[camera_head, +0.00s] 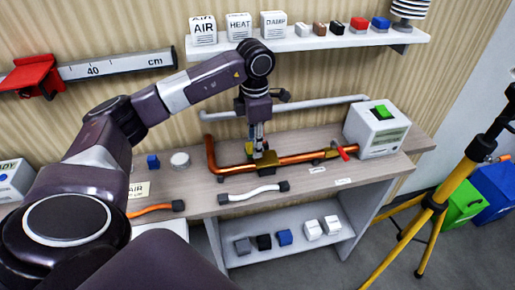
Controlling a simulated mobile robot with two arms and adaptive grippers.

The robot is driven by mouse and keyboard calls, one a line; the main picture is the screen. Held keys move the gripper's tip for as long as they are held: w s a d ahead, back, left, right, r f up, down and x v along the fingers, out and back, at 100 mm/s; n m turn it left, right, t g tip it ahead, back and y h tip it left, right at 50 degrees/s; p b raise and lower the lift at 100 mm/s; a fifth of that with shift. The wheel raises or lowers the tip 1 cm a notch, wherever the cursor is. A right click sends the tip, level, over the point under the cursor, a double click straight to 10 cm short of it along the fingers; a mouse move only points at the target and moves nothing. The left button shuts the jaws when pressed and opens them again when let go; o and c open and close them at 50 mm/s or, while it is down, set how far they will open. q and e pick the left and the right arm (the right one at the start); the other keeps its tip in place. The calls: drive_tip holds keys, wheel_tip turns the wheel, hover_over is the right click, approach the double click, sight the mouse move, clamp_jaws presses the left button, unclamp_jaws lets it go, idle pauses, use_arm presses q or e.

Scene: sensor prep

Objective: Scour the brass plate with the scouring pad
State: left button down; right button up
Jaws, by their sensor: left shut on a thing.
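My left gripper (257,148) reaches down from above onto the copper pipe on the workbench. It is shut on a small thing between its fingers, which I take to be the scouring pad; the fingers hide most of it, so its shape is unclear. The brass plate (267,161) is a yellowish-gold piece on the copper pipe, directly under the fingertips. The gripper is at or just above the plate; I cannot tell whether the pad touches it. My right gripper is not in view.
The copper pipe (300,157) runs along the workbench (205,194), with a red-handled valve (342,152) near a grey box with a green top (377,131). White (253,193) and orange (155,209) hoses lie in front. A yellow tripod (440,192) stands right. A wall shelf (310,42) hangs behind.

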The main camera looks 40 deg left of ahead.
use_arm(q)
drive_tip(key=shift+w+d+r+p, duration=0.15)
drive_tip(key=shift+r+p, duration=0.1)
drive_tip(key=shift+r, duration=0.25)
drive_tip(key=shift+w+d+r+p, duration=0.1)
drive_tip(key=shift+r+p, duration=0.1)
drive_tip(key=shift+r, duration=0.25)
drive_tip(key=shift+a+r+p, duration=0.1)
drive_tip(key=shift+r+p, duration=0.2)
drive_tip(key=shift+r, duration=0.1)
drive_tip(key=shift+s+a+r+p, duration=0.15)
drive_tip(key=shift+r+p, duration=0.3)
drive_tip(key=shift+r, duration=0.3)
drive_tip(key=shift+r+p, duration=0.35)
drive_tip(key=shift+r, duration=0.25)
drive_tip(key=shift+d, duration=0.2)
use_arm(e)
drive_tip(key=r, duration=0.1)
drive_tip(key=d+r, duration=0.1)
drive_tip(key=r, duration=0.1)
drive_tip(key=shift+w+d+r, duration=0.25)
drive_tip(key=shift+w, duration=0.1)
